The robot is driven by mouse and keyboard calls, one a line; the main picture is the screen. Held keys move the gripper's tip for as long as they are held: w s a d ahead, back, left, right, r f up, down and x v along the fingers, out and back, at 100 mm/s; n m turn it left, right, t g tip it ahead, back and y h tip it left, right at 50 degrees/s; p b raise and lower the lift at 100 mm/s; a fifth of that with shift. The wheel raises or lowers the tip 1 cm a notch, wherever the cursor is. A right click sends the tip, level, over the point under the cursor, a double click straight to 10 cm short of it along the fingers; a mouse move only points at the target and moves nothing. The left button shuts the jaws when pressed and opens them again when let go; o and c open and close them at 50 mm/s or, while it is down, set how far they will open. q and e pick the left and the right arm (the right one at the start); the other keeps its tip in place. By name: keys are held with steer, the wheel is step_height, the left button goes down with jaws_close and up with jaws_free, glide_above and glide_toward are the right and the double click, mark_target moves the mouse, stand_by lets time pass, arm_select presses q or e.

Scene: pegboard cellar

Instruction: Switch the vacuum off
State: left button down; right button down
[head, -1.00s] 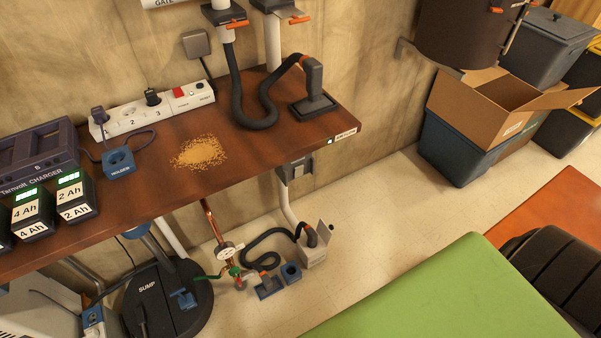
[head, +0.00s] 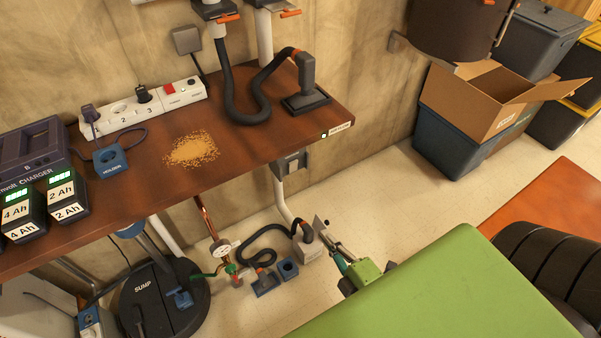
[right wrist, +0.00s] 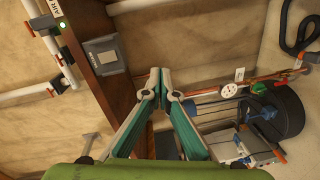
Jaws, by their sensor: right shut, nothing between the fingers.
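A grey wall box with a dark panel (head: 292,163) sits under the bench's right end, with a white pipe running down from it. It also shows in the right wrist view (right wrist: 105,55), left of my fingers; its lettering is too small to read. A dark vacuum hose (head: 236,100) lies over the bench to an upright nozzle (head: 306,85). A small lit green light (head: 324,136) and label sit on the bench edge. My right gripper (head: 336,248) is shut and empty, low and to the right of the box, apart from it. Its fingertips (right wrist: 160,76) meet. My left gripper is out of view.
The bench (head: 240,165) carries a sawdust pile (head: 193,150), a power strip (head: 145,108) and battery chargers. Below are a black sump lid (head: 180,295), a gauge (head: 220,247) and a floor hose (head: 258,240). Open floor lies right of the bench.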

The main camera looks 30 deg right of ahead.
mark_target(295, 165)
step_height(295, 165, up, 10)
steer(key=n+t, duration=0.2)
steer(key=n, duration=0.1)
steer(key=shift+w+d+t, duration=0.2)
steer(key=shift+d+t, duration=0.05)
steer(key=shift+t, duration=0.05)
steer(key=w, duration=0.4)
steer(key=w+r+p, duration=0.1)
steer(key=w, duration=0.4)
steer(key=w+p, duration=0.1)
steer(key=w, duration=0.4)
steer(key=shift+a+r, duration=0.25)
steer(key=shift+r, duration=0.1)
steer(key=shift+w+r+p, duration=0.2)
steer(key=shift+r+p, duration=0.25)
steer(key=shift+p, duration=0.7)
steer(key=shift+f, duration=0.3)
steer(key=shift+s+d+g, duration=0.1)
steer(key=shift+g, duration=0.3)
